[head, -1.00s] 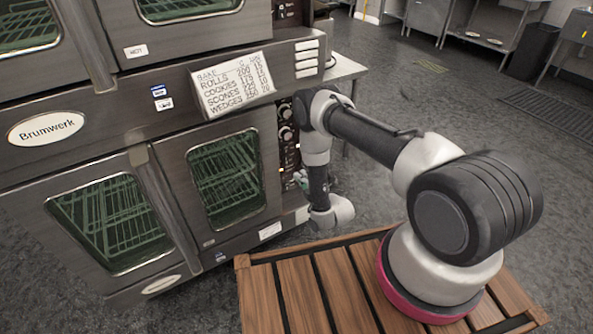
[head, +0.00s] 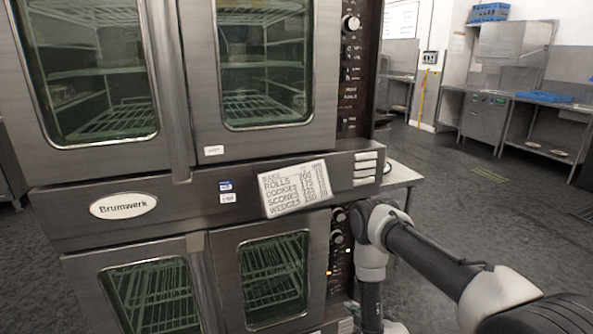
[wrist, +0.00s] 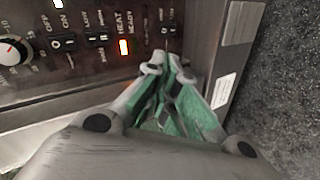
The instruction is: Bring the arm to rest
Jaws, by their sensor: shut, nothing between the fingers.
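My arm reaches in from the lower right of the head view, bent at the elbow, with its forearm hanging down beside the oven's control panel (head: 341,245). I cannot tell the exact gap between the tips and the panel.
The steel double oven (head: 120,235) fills the left and middle, its glass doors closed. A handwritten card (head: 295,188) leans on its middle band. A small steel table (head: 402,172) stands behind my arm. Open grey floor (head: 470,200) lies to the right, with steel counters (head: 484,120) beyond.

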